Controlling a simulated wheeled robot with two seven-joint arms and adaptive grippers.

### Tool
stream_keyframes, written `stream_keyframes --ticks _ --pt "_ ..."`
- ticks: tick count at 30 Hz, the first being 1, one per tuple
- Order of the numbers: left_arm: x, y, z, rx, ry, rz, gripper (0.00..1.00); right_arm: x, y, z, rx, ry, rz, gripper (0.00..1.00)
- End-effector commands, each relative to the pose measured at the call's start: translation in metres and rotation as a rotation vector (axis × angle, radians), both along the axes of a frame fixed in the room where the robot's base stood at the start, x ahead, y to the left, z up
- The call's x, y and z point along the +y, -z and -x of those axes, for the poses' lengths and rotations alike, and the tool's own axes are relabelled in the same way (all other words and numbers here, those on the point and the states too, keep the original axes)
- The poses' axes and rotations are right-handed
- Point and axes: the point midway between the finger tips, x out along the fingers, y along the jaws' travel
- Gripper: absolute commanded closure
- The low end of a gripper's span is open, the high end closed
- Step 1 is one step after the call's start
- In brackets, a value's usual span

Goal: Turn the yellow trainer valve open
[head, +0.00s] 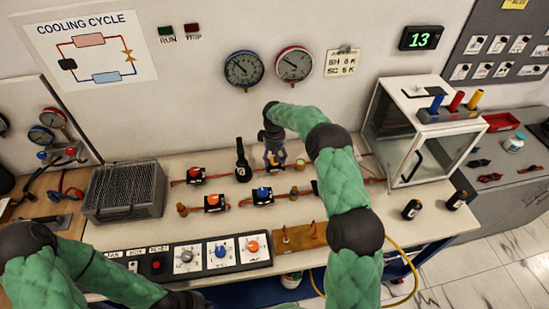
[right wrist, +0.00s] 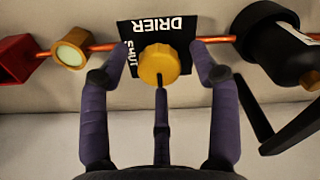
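The yellow trainer valve is a round yellow knob (right wrist: 158,64) on a black plate (right wrist: 183,28) lettered DRIER and SHUT, upside down in the right wrist view. In the head view only a bit of yellow (head: 281,157) shows under my right gripper (head: 273,154). In the right wrist view my right gripper (right wrist: 161,48) is open. Its purple fingers stand either side of the knob with gaps, and a third finger points at its near side. My left gripper (head: 187,300) is at the bottom edge of the head view, dark and mostly cut off.
A black bottle-like part (head: 242,162) stands left of the valve, and a brass fitting (head: 300,164) right of it, on the copper pipe. A clear-sided case (head: 398,128) stands to the right.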

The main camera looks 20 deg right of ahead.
Motion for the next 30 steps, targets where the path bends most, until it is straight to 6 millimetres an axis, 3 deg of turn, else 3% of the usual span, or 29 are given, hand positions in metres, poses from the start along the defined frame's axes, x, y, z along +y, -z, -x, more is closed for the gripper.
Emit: stream_keyframes --ticks 7,11,24,30 --pt "0.0 0.0 0.0 0.0 0.0 0.0 1.0 0.0 -0.001 0.001 0.002 0.001 -0.001 0.38" --pt "0.0 0.0 0.0 0.0 0.0 0.0 1.0 0.0 -0.012 0.0 0.001 0.001 0.0 0.38" --pt "0.0 0.0 0.0 0.0 0.0 0.0 1.0 0.001 -0.092 0.0 0.0 0.0 0.0 0.38" --pt "0.0 0.0 0.0 0.0 0.0 0.0 1.0 0.0 -0.114 0.0 0.0 0.0 0.0 0.38"
